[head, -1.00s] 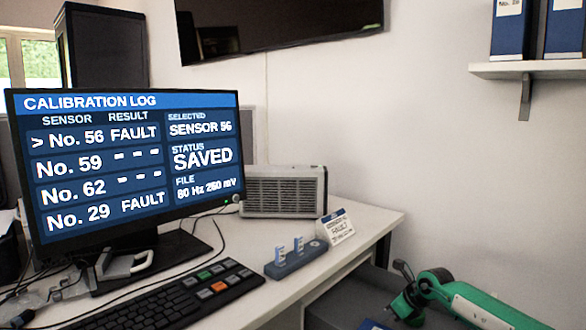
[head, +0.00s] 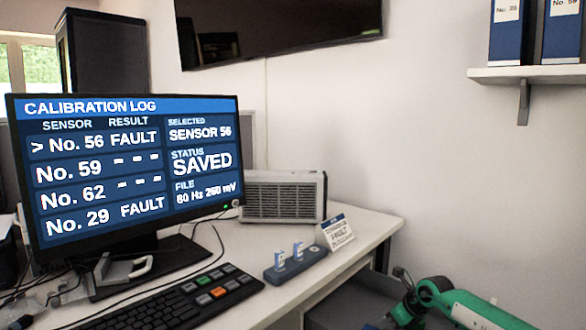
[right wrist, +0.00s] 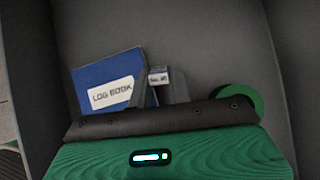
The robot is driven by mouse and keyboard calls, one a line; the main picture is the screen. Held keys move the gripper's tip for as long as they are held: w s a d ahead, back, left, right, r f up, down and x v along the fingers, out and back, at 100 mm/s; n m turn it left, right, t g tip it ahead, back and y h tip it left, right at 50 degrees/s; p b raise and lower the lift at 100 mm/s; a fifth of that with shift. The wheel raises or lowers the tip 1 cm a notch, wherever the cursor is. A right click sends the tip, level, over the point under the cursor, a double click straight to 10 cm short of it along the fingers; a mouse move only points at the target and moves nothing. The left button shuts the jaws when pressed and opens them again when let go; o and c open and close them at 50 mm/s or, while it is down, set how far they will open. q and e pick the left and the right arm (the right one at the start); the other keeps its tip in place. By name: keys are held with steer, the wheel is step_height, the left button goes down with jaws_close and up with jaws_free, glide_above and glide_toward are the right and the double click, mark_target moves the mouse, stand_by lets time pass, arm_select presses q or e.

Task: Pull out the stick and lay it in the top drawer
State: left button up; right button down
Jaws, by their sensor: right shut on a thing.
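My right gripper (head: 402,314) reaches down at the open grey drawer (head: 343,306) at the right of the desk; its tips are hard to see there. In the right wrist view it (right wrist: 158,84) is shut on a small stick (right wrist: 158,76) with a white label, mostly hidden between the fingers. The label is too small to read surely. Below is the drawer's dark interior (right wrist: 215,45), with a blue log book (right wrist: 105,85) beside the fingers. I cannot tell whether the stick touches the drawer floor. My left gripper is not in view.
A small blue-grey rack (head: 294,264) holds two upright labelled pieces near the desk edge, beside a FAULT card (head: 337,234). The monitor (head: 130,165), keyboard (head: 165,305) and grey vented box (head: 285,197) occupy the desk. A green round thing (right wrist: 242,100) shows beside my wrist.

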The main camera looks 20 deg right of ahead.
steer(key=shift+s+f, duration=0.1)
steer(key=shift+f, duration=0.25)
steer(key=c, duration=1.2)
jaws_free()
steer(key=shift+f, duration=0.1)
steer(key=shift+s, duration=0.1)
steer(key=shift+s+d+r+p, duration=0.15)
steer(key=shift+s+r+p, duration=0.2)
steer(key=shift+r+p, duration=0.3)
steer(key=shift+p+v, duration=1.05)
steer(key=shift+v, duration=0.8)
steer(key=shift+w, duration=0.1)
